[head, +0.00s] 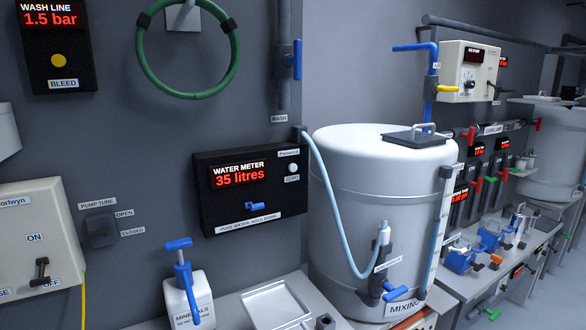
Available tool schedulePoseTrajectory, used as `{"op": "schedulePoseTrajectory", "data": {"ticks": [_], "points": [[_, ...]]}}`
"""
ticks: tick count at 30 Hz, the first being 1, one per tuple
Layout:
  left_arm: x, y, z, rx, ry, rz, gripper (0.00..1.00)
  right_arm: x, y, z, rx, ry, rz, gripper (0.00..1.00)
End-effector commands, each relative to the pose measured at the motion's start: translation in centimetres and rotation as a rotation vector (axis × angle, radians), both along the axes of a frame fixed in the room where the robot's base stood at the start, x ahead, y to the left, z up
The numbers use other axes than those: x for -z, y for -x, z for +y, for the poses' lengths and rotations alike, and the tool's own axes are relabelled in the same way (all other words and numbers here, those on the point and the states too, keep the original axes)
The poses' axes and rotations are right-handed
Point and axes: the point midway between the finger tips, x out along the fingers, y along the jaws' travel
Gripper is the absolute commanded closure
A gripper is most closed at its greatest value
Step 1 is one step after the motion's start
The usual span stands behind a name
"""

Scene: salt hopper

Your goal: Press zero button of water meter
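The water meter (237,188) is a black box on the grey wall in the middle of the head view. Its red display reads "35 litres". A round white button (292,168) sits at the right side of its face, with a small label under it that is hard to read but looks like "ZERO". A blue lever (255,206) is on the lower part of the box, above a label about pure water. Neither of my grippers shows in the head view.
A large white mixing tank (375,190) stands right of the meter, with a pale blue hose (335,200) running past the meter's right edge. Below are a minerals bottle (188,300) with a blue-handled pump and a white tray (275,303). The wall face before the meter is clear.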

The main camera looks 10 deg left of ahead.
Motion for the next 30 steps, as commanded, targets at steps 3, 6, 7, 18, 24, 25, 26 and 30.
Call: {"op": "schedulePoseTrajectory", "data": {"ticks": [3, 6, 7, 18, 24, 25, 26, 30], "points": [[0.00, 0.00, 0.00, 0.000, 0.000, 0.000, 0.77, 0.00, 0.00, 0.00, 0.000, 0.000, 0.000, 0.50], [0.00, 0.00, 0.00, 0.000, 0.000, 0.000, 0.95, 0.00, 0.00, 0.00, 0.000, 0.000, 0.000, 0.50], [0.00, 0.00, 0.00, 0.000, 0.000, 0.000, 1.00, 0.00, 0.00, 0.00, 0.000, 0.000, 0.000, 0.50], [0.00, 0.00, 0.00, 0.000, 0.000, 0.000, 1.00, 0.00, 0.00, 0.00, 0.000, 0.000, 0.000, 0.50], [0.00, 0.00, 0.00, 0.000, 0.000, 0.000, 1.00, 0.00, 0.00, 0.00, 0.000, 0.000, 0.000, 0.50], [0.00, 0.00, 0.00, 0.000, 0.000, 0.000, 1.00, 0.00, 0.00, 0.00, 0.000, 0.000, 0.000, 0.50], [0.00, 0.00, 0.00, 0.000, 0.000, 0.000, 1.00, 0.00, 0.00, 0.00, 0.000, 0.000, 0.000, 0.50], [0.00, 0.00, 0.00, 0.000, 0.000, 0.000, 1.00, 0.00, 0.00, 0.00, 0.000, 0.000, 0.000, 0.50]]}}
